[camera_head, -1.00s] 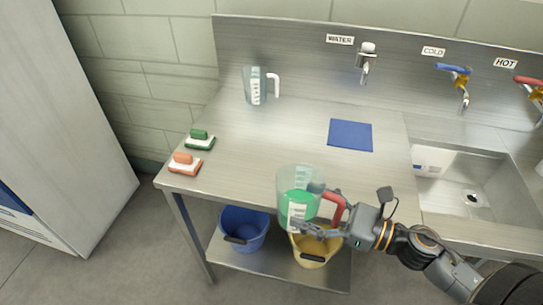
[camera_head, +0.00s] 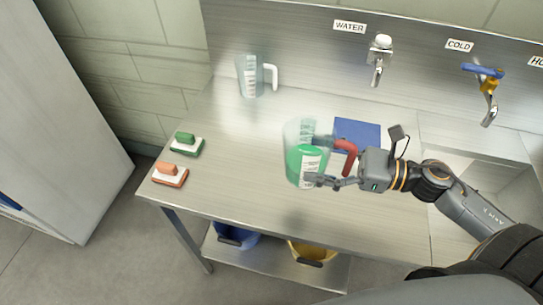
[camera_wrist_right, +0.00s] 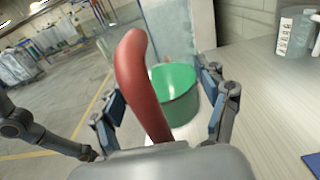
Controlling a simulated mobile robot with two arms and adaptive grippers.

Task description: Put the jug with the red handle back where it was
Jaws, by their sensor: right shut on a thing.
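The jug with the red handle (camera_head: 293,133) is a clear measuring jug with green contents, seen in the head view over the middle of the counter. My right gripper (camera_head: 328,166) is shut on its red handle. I cannot tell whether the jug's base touches the counter. In the right wrist view the red handle (camera_wrist_right: 137,75) stands between the fingers (camera_wrist_right: 165,115), with the green contents (camera_wrist_right: 180,95) behind it. A blue mat (camera_head: 358,132) lies on the counter, partly behind the jug and gripper. My left gripper is not in view.
A clear jug with a white handle (camera_head: 250,76) stands at the back left of the steel counter (camera_head: 230,185). Taps line the back wall; the sink is right, partly hidden by my arm.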

